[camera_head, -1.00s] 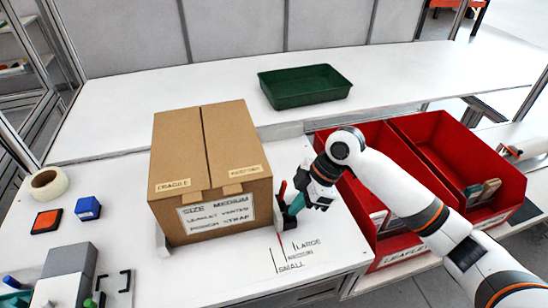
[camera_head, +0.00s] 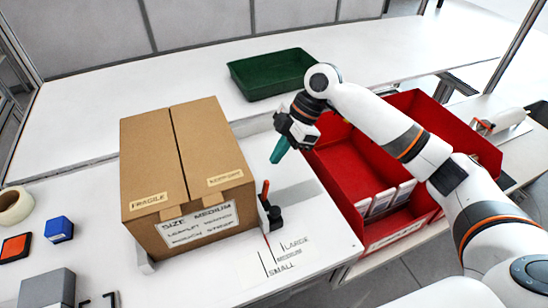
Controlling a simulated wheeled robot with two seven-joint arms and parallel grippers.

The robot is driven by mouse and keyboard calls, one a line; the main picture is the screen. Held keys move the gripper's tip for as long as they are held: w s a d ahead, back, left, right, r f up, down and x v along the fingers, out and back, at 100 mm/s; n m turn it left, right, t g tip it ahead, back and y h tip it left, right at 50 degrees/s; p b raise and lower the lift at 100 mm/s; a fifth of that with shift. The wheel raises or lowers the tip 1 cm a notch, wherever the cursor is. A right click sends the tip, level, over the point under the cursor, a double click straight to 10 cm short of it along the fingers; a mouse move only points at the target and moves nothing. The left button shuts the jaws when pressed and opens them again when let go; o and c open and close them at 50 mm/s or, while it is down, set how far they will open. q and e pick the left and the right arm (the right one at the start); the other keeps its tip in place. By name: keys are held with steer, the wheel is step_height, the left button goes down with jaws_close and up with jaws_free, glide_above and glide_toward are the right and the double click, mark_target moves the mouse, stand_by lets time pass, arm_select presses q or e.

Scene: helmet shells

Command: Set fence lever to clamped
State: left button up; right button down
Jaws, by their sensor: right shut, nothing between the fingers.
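The fence (camera_head: 272,218) is a small black block on the table against the right side of a cardboard box. Its lever (camera_head: 265,190) is red and stands roughly upright at the fence's left end. My right gripper (camera_head: 277,152), with teal fingers, is above and a little to the right of the lever, apart from it. It is shut and empty, fingers pointing down. The cardboard box (camera_head: 153,165) is closed and labelled "SIZE MEDIUM". Size marks (camera_head: 285,257) reading large, medium and small are on the table in front of the fence. My left gripper is not in view.
Red bins (camera_head: 345,190) with leaflets stand to the right, under my right arm. A green tray (camera_head: 275,87) lies on the rear table. A tape roll (camera_head: 14,206), a blue block (camera_head: 59,229) and an orange-topped pad (camera_head: 15,247) lie at left. The table in front of the box is partly clear.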

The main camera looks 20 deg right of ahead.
mark_target(264, 188)
steer(key=p+x, duration=0.1)
steer(key=x, duration=0.7)
steer(key=shift+f, duration=0.1)
steer(key=shift+a, duration=0.15)
